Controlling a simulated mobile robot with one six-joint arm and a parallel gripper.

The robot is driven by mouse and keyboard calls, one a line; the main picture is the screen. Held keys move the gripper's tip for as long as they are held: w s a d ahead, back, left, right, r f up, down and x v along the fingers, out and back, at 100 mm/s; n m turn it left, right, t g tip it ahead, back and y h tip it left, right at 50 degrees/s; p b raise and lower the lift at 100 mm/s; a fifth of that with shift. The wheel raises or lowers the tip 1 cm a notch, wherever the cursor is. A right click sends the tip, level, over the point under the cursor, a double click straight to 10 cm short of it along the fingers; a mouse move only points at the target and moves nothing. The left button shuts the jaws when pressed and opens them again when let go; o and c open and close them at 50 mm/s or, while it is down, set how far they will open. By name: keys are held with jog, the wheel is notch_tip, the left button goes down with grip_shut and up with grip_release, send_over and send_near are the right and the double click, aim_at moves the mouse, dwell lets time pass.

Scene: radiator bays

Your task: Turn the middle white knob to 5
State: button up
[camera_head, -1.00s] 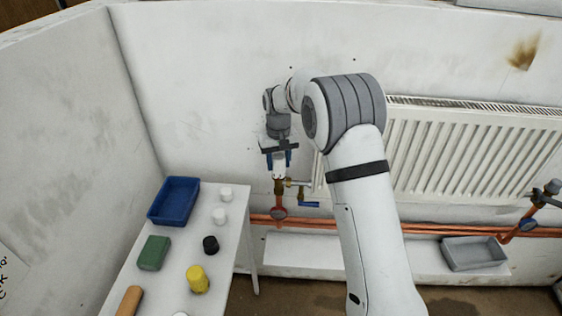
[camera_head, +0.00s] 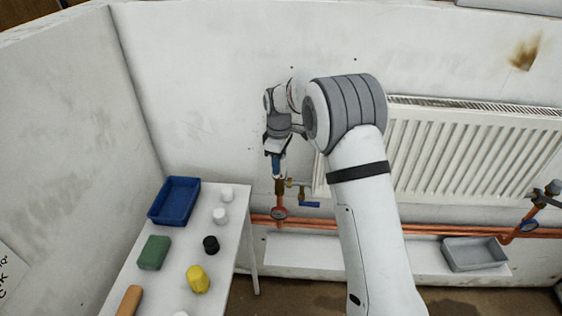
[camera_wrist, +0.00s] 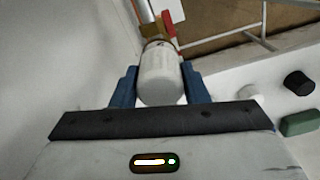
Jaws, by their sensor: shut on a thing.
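My gripper (camera_head: 277,168) points down over the pipe valve (camera_head: 280,187) beside the left end of the radiator. In the wrist view my gripper (camera_wrist: 159,70) has its blue fingers on both sides of a white knob (camera_wrist: 158,84) and is shut on it. The knob sits on a brass fitting (camera_wrist: 153,32). A small dark mark shows near the knob's base, but no number can be read. In the head view the fingers mostly hide the knob.
A white radiator (camera_head: 470,160) hangs right of my arm. A white table (camera_head: 170,222) at left holds a blue tray (camera_head: 174,201), loose caps and a green block (camera_head: 154,252).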

jog(key=n, duration=0.5)
jog(key=shift+s+d+f+n, duration=0.1)
jog(key=shift+s+f+n, duration=0.05)
jog(key=shift+n, duration=0.15)
jog(key=n, duration=0.5)
jog(key=shift+n, duration=0.3)
jog(key=o, duration=1)
jog(key=shift+r, duration=0.2)
jog(key=shift+r, duration=3.8)
